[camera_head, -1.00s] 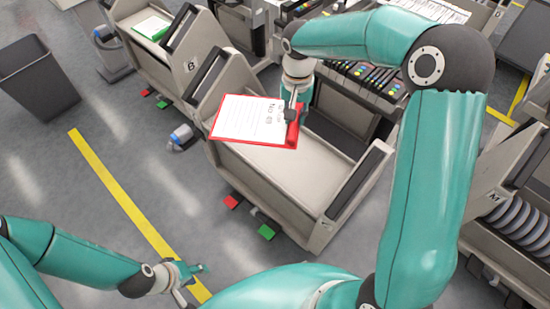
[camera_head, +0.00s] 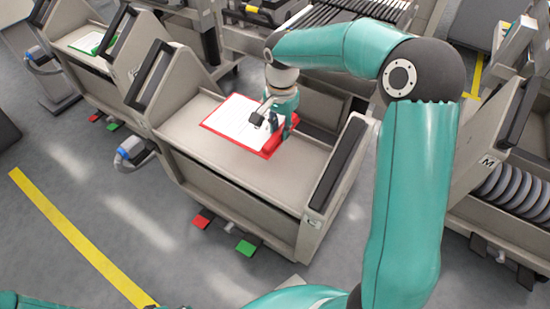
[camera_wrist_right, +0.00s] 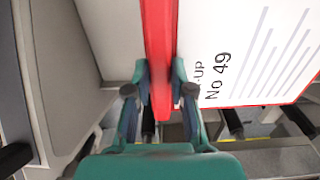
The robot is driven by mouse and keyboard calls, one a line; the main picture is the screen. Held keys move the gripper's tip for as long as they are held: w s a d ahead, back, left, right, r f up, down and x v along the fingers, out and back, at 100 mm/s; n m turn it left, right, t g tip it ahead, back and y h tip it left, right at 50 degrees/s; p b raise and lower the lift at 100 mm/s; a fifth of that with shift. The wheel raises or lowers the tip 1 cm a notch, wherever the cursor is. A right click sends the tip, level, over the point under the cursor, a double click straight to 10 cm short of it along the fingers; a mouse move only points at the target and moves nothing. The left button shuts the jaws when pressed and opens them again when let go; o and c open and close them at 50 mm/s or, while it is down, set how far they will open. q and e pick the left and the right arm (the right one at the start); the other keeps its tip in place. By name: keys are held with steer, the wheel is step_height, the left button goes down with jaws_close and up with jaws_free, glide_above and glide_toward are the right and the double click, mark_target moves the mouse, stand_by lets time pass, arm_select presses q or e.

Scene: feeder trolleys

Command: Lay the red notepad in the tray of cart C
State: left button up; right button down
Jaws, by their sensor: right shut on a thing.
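The red notepad (camera_head: 228,121), with a white printed page, is held by its thick red edge in my right gripper (camera_head: 272,122). It is over the beige tray (camera_head: 300,171) of the middle cart, roughly level with it. I cannot tell whether it touches the tray floor. In the right wrist view, both fingers of the gripper (camera_wrist_right: 160,90) close on the red edge of the notepad (camera_wrist_right: 160,40), and the page reads "No 49". The label on the front of the middle cart is too small to read. My left gripper is outside the head view.
A cart with a green-edged pad (camera_head: 88,43) stands at the upper left. A cart marked M (camera_head: 487,161) with grey discs stands at the right. Red (camera_head: 203,219) and green (camera_head: 246,248) pedals sit below the middle cart. The tray has raised side walls.

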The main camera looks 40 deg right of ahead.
mark_target(279, 163)
step_height(279, 163, down, 12)
steer(key=b, duration=0.2)
steer(key=shift+r+b, duration=0.25)
steer(key=shift+b, duration=0.05)
steer(key=c, duration=1)
jaws_free()
steer(key=shift+r, duration=0.1)
step_height(279, 163, up, 12)
steer(key=p, duration=0.3)
